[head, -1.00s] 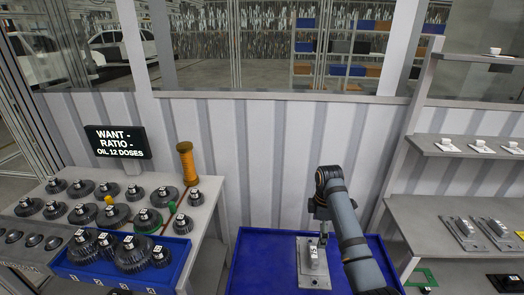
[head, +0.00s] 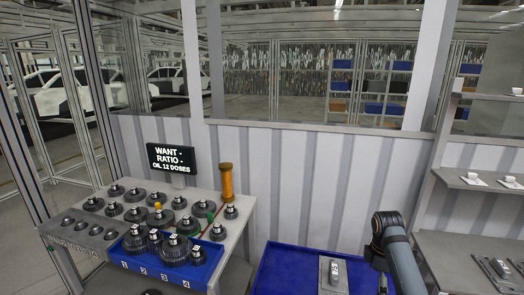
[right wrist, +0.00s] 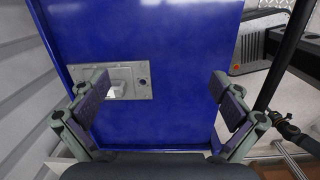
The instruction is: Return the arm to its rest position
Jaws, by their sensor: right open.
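My right arm (head: 405,262) comes in at the lower right of the head view, bent at a dark joint, over the right side of the blue tray (head: 272,278). A grey metal plate (head: 326,288) with a small pale block (head: 335,270) lies on the tray, left of the arm. The plate also shows in the right wrist view (right wrist: 143,72), partly behind the left finger. My left gripper is not in view.
A gear table on the left holds a blue bin (head: 130,262) with gears, an orange spool (head: 226,182) and a sign (head: 171,158) reading "WANT - RATIO - OIL 12 DOSES". Shelves (head: 480,183) with small parts stand at the right. Much of the tray is bare.

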